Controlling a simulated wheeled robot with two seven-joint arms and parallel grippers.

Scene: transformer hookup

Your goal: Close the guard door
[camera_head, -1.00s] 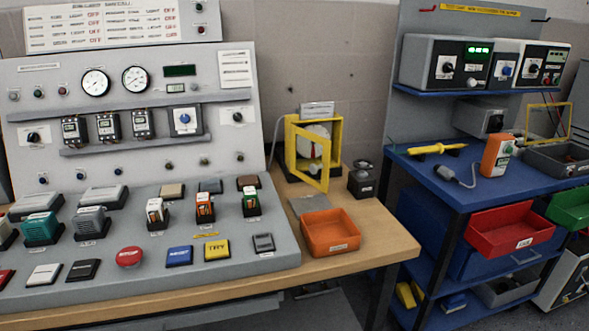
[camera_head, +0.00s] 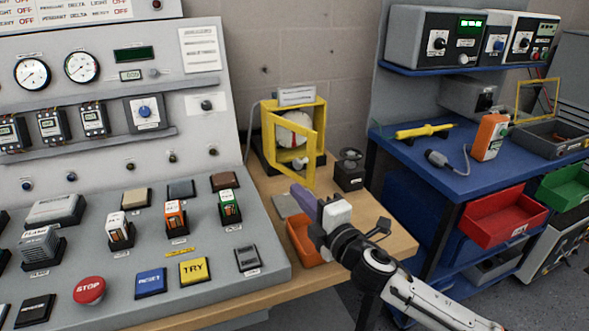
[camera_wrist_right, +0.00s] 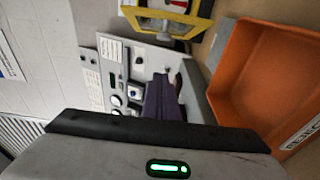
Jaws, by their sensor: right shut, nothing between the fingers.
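The guard door (camera_head: 307,158) is a yellow frame on the front of a yellow box-shaped guard (camera_head: 275,145) at the back of the wooden bench. It stands ajar, swung out toward the front. A round white dial shows inside the guard. A yellow frame part of the guard (camera_wrist_right: 170,18) also shows at the top of the right wrist view. My right gripper (camera_head: 305,198), with purple fingers, is shut and empty. In the picture it is just below the door, apart from it, near the orange bin. The purple fingers (camera_wrist_right: 163,98) show in the right wrist view. My left gripper is not in view.
An orange bin (camera_head: 300,243) is partly hidden behind my right gripper. A small dark device (camera_head: 349,172) stands right of the guard. The grey control console (camera_head: 225,260) fills the left. A blue table (camera_head: 440,178) stands at the right.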

